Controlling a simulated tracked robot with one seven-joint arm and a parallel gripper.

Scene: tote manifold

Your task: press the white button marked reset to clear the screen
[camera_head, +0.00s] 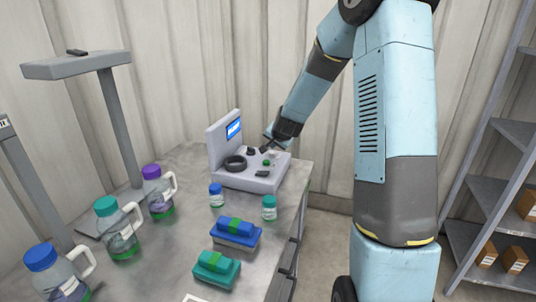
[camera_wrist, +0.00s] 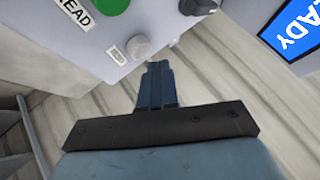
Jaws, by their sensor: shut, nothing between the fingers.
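A grey console (camera_head: 250,181) stands at the back of the bench, with a lit blue screen (camera_head: 234,129) on its upright panel. In the wrist view the screen (camera_wrist: 290,37) shows white letters, partly cut off, ending in "ADY". A round whitish button (camera_wrist: 139,47) sits near the console's edge beside a small label (camera_wrist: 116,55) too small to read. My gripper (camera_wrist: 158,68) is shut and empty, its tips just below and right of this button in the picture. Contact cannot be told. In the head view my gripper (camera_head: 268,146) is over the console's right part.
A green button (camera_wrist: 110,4) and a dark knob (camera_wrist: 198,5) are close by on the console. Small bottles (camera_head: 269,208), stacked blocks (camera_head: 236,234) and capped jugs (camera_head: 119,229) stand on the bench in front. A shelf rack (camera_head: 490,200) is at right.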

